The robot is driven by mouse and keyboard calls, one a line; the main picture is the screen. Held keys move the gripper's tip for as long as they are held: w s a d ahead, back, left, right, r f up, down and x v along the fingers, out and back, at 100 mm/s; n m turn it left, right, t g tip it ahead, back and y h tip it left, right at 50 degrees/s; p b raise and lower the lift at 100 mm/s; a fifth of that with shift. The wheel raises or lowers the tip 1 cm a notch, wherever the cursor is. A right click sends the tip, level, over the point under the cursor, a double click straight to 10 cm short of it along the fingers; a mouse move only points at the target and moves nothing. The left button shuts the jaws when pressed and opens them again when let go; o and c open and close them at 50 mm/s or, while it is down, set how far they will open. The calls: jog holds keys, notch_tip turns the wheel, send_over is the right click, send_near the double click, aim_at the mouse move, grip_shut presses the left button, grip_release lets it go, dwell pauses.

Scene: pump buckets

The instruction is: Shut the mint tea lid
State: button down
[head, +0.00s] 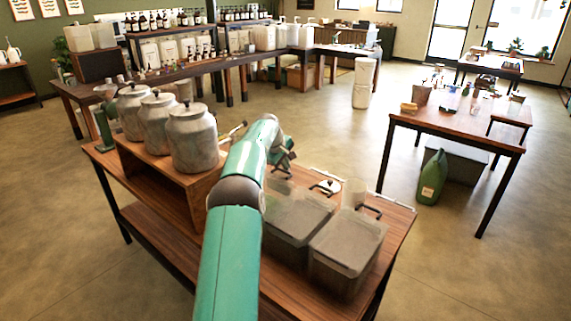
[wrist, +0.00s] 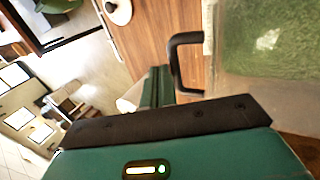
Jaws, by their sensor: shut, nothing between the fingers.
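Two clear bins stand side by side on the wooden table, the left bin (head: 297,222) and the right bin (head: 347,262). No readable label shows which is mint tea, and I cannot tell how their lids stand. In the wrist view a clear bin (wrist: 262,40) with green contents is at the upper right. A black handle (wrist: 186,62) stands beside it over the wood. My gripper (wrist: 153,88) is shut and empty, just left of this handle, apparently apart from it. In the head view my gripper (head: 284,160) is behind the bins, partly hidden by my arm.
Several grey lidded jars (head: 193,140) stand on a wooden riser (head: 160,165) at the left. A small round white lid with a dark knob (head: 327,186) lies behind the bins. Another table (head: 455,122) stands at the right, with open floor between.

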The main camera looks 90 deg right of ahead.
jog(key=v, duration=1.3)
jog(key=shift+a+r, duration=0.15)
jog(key=shift+r, duration=0.2)
jog(key=shift+w, duration=0.15)
